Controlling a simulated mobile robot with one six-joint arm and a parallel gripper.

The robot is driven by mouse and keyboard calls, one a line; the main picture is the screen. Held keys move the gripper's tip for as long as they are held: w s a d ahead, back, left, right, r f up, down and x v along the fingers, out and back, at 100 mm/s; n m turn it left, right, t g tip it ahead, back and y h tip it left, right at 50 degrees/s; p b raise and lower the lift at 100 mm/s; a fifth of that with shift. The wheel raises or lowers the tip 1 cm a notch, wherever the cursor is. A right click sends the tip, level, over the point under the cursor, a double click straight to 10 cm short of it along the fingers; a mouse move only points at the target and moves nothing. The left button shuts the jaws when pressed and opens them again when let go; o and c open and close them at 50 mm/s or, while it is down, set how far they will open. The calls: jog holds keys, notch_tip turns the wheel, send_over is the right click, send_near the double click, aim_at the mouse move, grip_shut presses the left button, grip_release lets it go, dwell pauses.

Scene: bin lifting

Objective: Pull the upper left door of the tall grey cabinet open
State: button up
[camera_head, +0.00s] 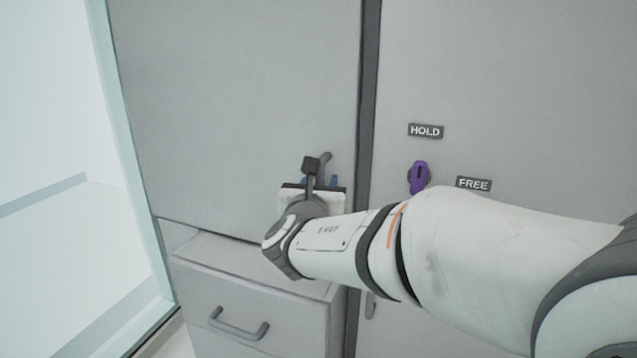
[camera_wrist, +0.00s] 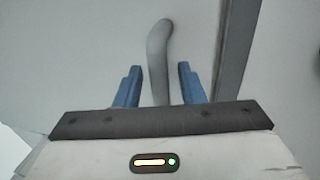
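The upper left door (camera_head: 240,100) of the tall grey cabinet fills the left of the head view and looks shut. Its grey handle (camera_head: 326,158) is near the door's lower right edge, partly hidden behind my gripper. In the wrist view the handle (camera_wrist: 158,60) is an upright bar that runs down between my two blue fingers. My gripper (camera_wrist: 157,85) is open, with a gap on each side of the handle. In the head view my gripper (camera_head: 320,182) is at the handle, its fingers mostly hidden by the wrist.
Below the left door is a drawer (camera_head: 250,295) with a dark handle (camera_head: 239,328). A glass panel stands at the far left.

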jog(key=shift+c, duration=0.3)
grip_shut()
